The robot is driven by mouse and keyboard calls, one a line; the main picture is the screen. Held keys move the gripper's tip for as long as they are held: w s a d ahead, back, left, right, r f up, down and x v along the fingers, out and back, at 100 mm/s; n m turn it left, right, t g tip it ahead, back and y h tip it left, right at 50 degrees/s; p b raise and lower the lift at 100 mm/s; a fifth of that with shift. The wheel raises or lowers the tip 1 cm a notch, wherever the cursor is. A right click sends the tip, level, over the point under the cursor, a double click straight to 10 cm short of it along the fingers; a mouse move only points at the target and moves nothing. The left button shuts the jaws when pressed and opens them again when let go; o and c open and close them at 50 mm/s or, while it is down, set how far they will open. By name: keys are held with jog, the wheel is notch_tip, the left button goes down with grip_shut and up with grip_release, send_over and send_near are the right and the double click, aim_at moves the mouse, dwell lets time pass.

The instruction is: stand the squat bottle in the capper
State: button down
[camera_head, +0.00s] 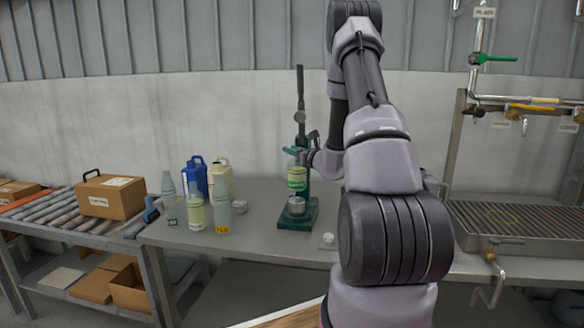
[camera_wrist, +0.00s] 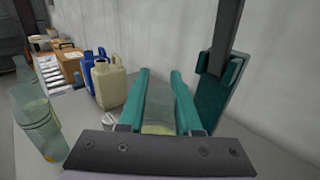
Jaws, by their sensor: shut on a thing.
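My gripper (camera_head: 299,157) is shut on a short, wide clear bottle with a green label (camera_head: 297,182), the squat bottle. It looks upright. In the wrist view the teal fingers of my gripper (camera_wrist: 162,78) stand either side of the bottle (camera_wrist: 158,128), mostly hidden by the gripper. The capper (camera_head: 311,214) is a dark green stand with a tall dark column and a round metal seat (camera_head: 296,205). The bottle shows just above this seat in the head view; whether they touch I cannot tell. The capper's column (camera_wrist: 226,45) rises at the right in the wrist view.
Several other bottles, including a tall one with an orange label (camera_head: 222,208), stand left on the table. A blue jug (camera_head: 194,175) and a cream jug (camera_head: 221,174) stand behind them. A carton (camera_head: 110,196) sits on rollers at far left. A grated sink (camera_head: 515,220) is at right.

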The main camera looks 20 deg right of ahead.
aim_at(292, 161)
jog(key=shift+f, duration=2.15)
jog(key=c, duration=0.6)
grip_release()
jog(key=shift+f, duration=0.2)
jog(key=shift+r, duration=0.15)
